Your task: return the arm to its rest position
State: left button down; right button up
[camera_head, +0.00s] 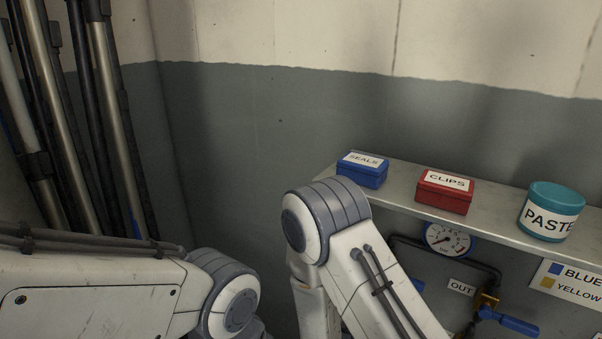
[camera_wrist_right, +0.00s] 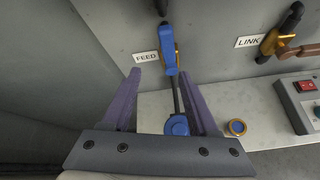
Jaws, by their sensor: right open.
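My right gripper (camera_wrist_right: 166,100) shows in the right wrist view with its two purple fingers apart, so it is open. Between and beyond the fingers is a blue valve handle (camera_wrist_right: 168,52) beside the FEED label (camera_wrist_right: 146,57). A dark rod or hose and a blue round part (camera_wrist_right: 177,125) also lie between the fingers. I cannot tell whether a finger touches them. In the head view, links of both my arms show at the bottom, but neither gripper is in that view.
A shelf (camera_head: 390,198) along the wall holds a blue SEALS box (camera_head: 362,172), a red CLIPS box (camera_head: 444,194) and a teal PASTE jar (camera_head: 549,209). Below are a gauge (camera_head: 447,239) and a blue valve handle (camera_head: 508,321).

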jog(key=s+a+r+m+g+y, duration=0.1)
jog(key=a+r+m+g+y, duration=0.15)
jog(key=m, duration=0.45)
jog(key=a+r+m+g+y, duration=0.1)
jog(key=r+m+y, duration=0.25)
jog(key=m, duration=0.45)
jog(key=s+d+r+m+g, duration=0.4)
jog(key=s+d+r+m, duration=0.2)
jog(key=s+m, duration=0.45)
jog(key=s+a+n+g+y+b, duration=0.1)
jog(key=s+a+n+b, duration=0.4)
jog(key=s+a, duration=0.8)
jog(key=shift+s+a+n+g+y+b, duration=0.15)
jog(key=shift+a+n+g+y+b, duration=0.2)
jog(key=shift+n+g, duration=0.45)
